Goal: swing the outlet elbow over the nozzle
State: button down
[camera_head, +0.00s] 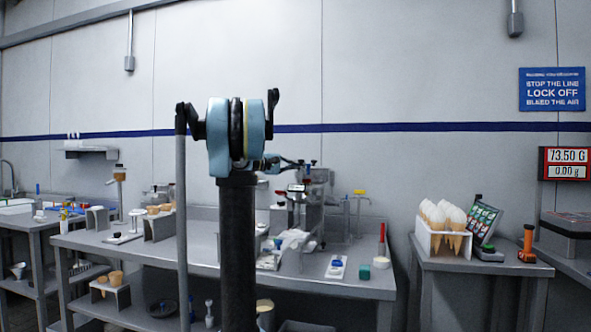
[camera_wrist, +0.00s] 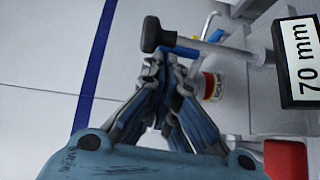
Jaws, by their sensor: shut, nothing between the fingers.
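My gripper (camera_wrist: 170,62) is shut and empty in the wrist view, its blue-and-black fingers drawn together at the tips. Just beyond the fingertips is a black knob (camera_wrist: 152,34) on a grey rod (camera_wrist: 212,49) that runs right to a grey machine. I cannot tell whether the fingertips touch it. In the head view the grey machine (camera_head: 316,190) stands on the middle bench, partly behind my arm, with my gripper (camera_head: 292,164) at its upper left. Which part is the outlet elbow and which the nozzle is not clear.
The bench (camera_head: 350,281) also holds a green block (camera_head: 364,272). Cones in a white rack (camera_head: 433,242) stand on the right table.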

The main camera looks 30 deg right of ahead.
jog(key=shift+w+a, duration=0.35)
jog(key=shift+w, duration=0.05)
jog(key=w+a+t, duration=0.1)
jog(key=w+a, duration=0.1)
jog(key=a, duration=1.1)
jog(key=shift+n, duration=0.3)
jog(key=d, duration=0.4)
jog(key=s+d, duration=0.1)
jog(key=d, duration=0.6)
jog(key=shift+s+d, duration=0.15)
jog(key=shift+d, duration=0.2)
jog(key=shift+s+d, duration=0.6)
jog(key=shift+d, duration=0.05)
jog(key=shift+w+f, duration=0.1)
